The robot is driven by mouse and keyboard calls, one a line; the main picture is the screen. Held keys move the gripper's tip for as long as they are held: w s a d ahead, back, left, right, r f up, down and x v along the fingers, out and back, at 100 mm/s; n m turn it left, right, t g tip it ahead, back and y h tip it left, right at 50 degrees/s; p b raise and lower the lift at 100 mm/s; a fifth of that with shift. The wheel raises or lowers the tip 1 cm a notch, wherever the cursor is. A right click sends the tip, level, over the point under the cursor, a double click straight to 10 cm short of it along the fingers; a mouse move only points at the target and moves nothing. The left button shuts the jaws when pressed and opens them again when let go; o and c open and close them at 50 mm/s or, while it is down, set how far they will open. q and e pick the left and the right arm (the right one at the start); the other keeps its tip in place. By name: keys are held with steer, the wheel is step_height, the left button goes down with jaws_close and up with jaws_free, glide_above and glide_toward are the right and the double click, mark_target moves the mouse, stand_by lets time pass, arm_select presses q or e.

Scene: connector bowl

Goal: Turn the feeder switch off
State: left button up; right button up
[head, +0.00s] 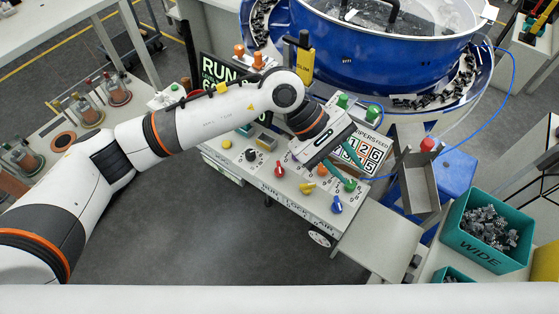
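The control panel (268,182) holds a row of rotary switches: a white one, a black one (251,154), a red one (279,170), a yellow one (306,188) and a blue one (336,204). Labels along its edge are too small to read, so I cannot tell which is the feeder switch. My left gripper (356,175) reaches over the panel's right part, its two green fingers spread apart with nothing seen between them. A green knob (351,186) is at its lower fingertip; contact cannot be told. An orange knob (322,170) is close beside the fingers. My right gripper is out of view.
A blue bowl feeder (390,55) stands behind the panel. A number card (365,152) lies beside the gripper. A metal chute (418,182), a grey plate (378,238) and a teal bin (487,232) marked WIDE are to the right. Open floor lies in front.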

arm_select(q)
steer(key=w+a+f+m+t+y, duration=0.2)
steer(key=w+a+y, duration=0.2)
steer(key=a, duration=0.1)
steer(key=m+t+y, duration=0.1)
steer(key=t+y, duration=0.1)
steer(key=y, duration=0.2)
glide_above(279, 167)
step_height(279, 167, down, 10)
steer(key=p, duration=0.4)
steer(key=shift+f, duration=0.95)
jaws_close()
